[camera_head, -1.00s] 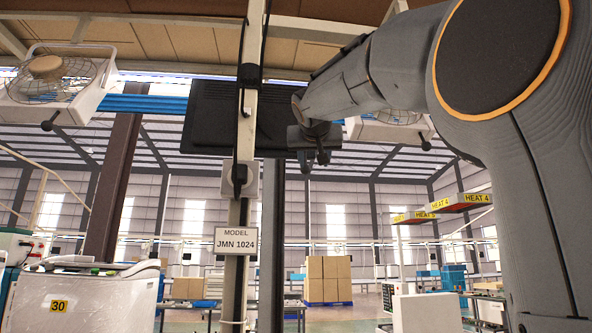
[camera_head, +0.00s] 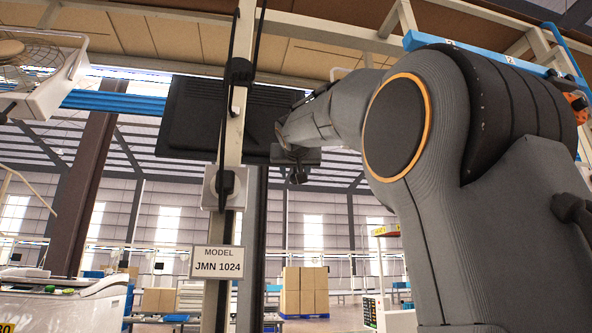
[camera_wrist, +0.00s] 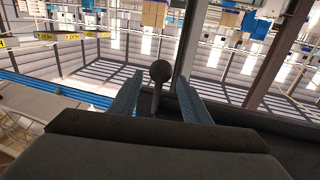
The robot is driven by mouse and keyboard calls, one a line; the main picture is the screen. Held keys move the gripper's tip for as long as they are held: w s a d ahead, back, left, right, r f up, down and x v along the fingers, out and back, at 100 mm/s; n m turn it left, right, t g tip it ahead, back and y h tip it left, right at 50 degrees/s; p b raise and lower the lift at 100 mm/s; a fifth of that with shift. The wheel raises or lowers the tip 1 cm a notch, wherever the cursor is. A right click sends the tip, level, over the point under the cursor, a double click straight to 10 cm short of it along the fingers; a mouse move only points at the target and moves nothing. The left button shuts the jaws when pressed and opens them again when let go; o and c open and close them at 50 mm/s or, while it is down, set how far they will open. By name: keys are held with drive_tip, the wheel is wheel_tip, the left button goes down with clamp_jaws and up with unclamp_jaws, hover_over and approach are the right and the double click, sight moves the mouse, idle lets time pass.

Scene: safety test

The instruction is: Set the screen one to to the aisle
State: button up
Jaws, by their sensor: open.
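The screen (camera_head: 190,115) is a dark flat panel seen from behind, hung high behind a pale post in the head view. My gripper (camera_head: 297,175) is at the screen's lower right edge there, its fingers small and hard to make out. In the wrist view my gripper (camera_wrist: 157,98) is open, one finger on each side of a dark round-ended knob (camera_wrist: 159,72) on a short stalk. I cannot tell whether either finger touches it. A dark edge, likely the screen's, lies below right of the fingers. The screen's front is hidden.
The pale post (camera_head: 231,130) with a cable and a JMN 1024 sign (camera_head: 217,262) stands in front of the screen. A caged fan (camera_head: 40,70) hangs at upper left. Blue rails (camera_head: 110,102) run beside the screen. Stacked boxes (camera_head: 304,290) stand far back.

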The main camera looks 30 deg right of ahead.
drive_tip(key=shift+x, duration=0.75)
drive_tip(key=shift+d, duration=0.1)
clamp_jaws()
